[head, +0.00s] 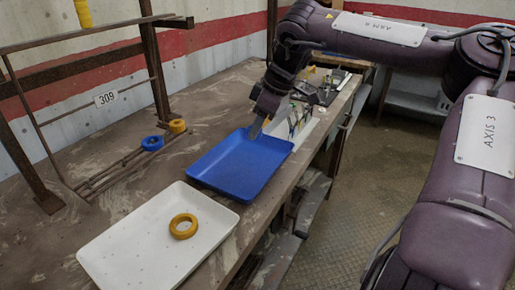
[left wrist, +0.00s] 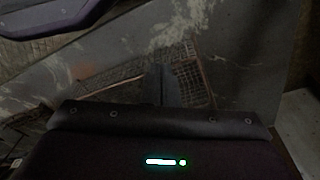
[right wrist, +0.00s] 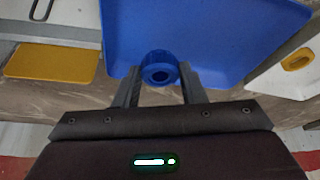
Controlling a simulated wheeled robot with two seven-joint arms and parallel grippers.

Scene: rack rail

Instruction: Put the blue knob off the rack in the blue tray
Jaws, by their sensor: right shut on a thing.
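My right gripper (right wrist: 160,80) is shut on a blue knob (right wrist: 160,60), a round piece with a dark hole, in the right wrist view. The blue tray (right wrist: 215,40) lies behind the knob there; I cannot tell the height between them. In the head view my right gripper (head: 257,128) is at the far edge of the blue tray (head: 235,168), and the held knob cannot be made out. Another blue ring-like piece (head: 152,143) sits on the low rack (head: 115,170). My left gripper (left wrist: 165,85) shows dark in its wrist view, fingers together, with nothing seen between them.
A white tray (head: 130,245) holding a yellow ring (head: 183,226) stands in front of the blue tray. An upright frame with a 309 tag (head: 106,98) rises at the left. The bench's right edge borders open floor.

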